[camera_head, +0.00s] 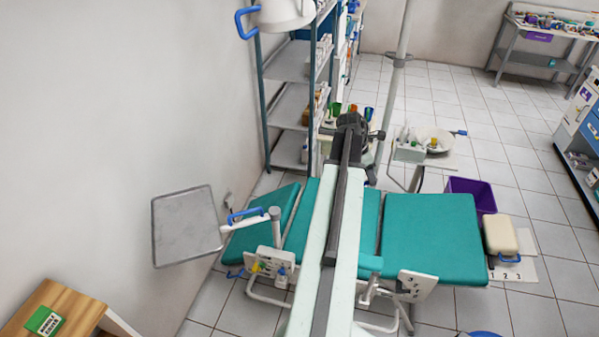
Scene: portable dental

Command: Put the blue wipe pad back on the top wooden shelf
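I cannot make out the blue wipe pad for certain. A wooden shelf unit (72,303) stands at the lower left by the wall, cut off by the picture's edge. A green pack (43,321) with pale lettering lies on its top board. A pale beam with a dark strip, seemingly my arm, runs up the middle from the bottom edge to a dark end piece over the far side of the chair. It is well right of the wooden shelf. No gripper fingers can be made out there, so I cannot see whether they hold anything.
A teal dental chair (432,240) fills the middle. A metal tray (185,226) sticks out between it and the left wall. Metal racks (288,62) stand behind. A purple bin (471,194) and a beige box (500,236) are on the right. Tiled floor is open at far right.

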